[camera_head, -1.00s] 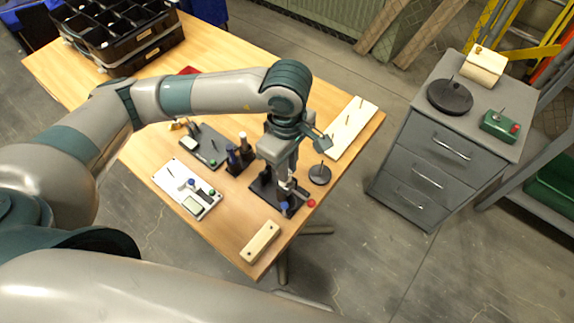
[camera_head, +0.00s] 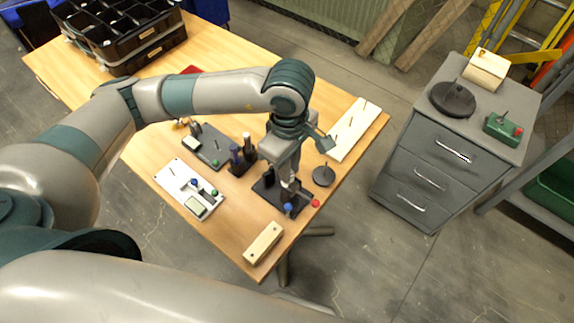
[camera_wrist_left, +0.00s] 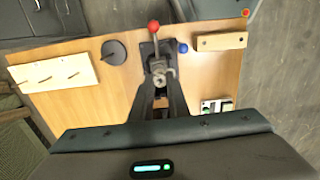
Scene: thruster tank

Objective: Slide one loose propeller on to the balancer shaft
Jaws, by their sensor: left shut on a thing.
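My left gripper (camera_head: 288,184) points down over a black-based fixture (camera_head: 264,190) near the table's front right. In the left wrist view its fingers (camera_wrist_left: 159,86) close on a small grey piece (camera_wrist_left: 158,73), whose shape is too small to tell as a propeller. The fixture shows beyond the fingertips there, with a red ball (camera_wrist_left: 153,26) at its far end and a blue ball (camera_wrist_left: 183,48) beside it. I cannot tell which upright is the balancer shaft, nor whether the held piece touches the fixture. My right gripper is out of view.
A round black base with a pin (camera_head: 324,176) stands right of the fixture. A pale pegged board (camera_head: 352,131), a wooden block (camera_head: 263,244) and a white panel (camera_head: 178,178) lie around it. A dark panel (camera_head: 213,157) and black crates (camera_head: 120,50) are left and behind.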

